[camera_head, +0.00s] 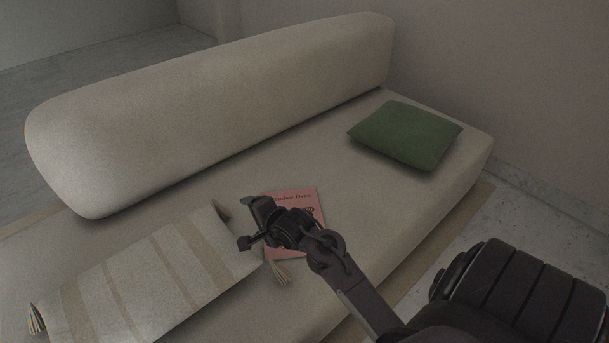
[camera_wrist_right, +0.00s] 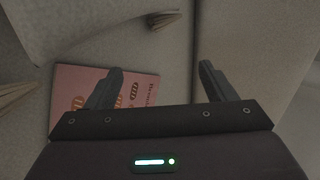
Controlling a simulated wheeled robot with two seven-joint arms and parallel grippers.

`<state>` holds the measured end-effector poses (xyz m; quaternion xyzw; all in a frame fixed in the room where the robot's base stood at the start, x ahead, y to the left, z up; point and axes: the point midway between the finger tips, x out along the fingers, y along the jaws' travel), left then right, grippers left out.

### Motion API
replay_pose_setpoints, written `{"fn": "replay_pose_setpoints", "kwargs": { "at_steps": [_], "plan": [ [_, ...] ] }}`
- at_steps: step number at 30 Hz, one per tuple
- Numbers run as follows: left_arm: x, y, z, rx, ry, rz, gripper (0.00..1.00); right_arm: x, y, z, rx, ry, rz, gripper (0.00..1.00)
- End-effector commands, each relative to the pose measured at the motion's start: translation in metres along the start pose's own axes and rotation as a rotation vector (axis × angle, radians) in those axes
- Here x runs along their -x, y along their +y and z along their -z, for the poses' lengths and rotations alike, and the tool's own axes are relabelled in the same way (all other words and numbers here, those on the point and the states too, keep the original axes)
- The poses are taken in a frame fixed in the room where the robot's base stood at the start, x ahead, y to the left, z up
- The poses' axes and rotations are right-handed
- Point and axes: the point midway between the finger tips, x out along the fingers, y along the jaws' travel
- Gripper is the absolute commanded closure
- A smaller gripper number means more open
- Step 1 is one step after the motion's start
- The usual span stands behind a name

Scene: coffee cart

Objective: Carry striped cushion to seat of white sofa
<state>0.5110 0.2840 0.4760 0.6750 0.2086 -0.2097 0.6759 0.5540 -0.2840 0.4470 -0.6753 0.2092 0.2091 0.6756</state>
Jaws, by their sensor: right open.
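The striped cushion (camera_head: 140,281), pale with tan stripes and tasselled corners, lies on the seat of the white sofa (camera_head: 300,165) at the lower left of the head view. Part of the cushion (camera_wrist_right: 95,25) also shows at the upper left of the right wrist view, with two tassels. My right gripper (camera_head: 250,222) is at the cushion's right end, above the seat. In the wrist view its two fingers (camera_wrist_right: 160,80) stand apart with nothing between them. I cannot tell whether it touches the cushion. My left gripper is not in view.
A pink book (camera_head: 308,205) lies on the seat beside the cushion, partly hidden by my right gripper. A green cushion (camera_head: 407,135) lies at the seat's far right end. The sofa's long backrest (camera_head: 210,105) runs behind.

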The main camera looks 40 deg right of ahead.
Motion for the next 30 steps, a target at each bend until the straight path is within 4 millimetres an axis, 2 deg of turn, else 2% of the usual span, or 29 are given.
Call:
{"fn": "replay_pose_setpoints", "kwargs": {
  "at_steps": [3,9,30],
  "plan": [
    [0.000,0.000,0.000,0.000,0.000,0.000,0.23,0.024,0.001,0.000,-0.002,0.001,-0.001,0.23],
    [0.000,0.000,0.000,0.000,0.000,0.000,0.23,0.047,0.001,0.000,0.000,-0.001,-0.001,0.23],
    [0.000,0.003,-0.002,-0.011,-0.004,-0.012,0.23,0.052,-0.003,-0.002,0.010,-0.004,0.011,0.23]
  ]
}}
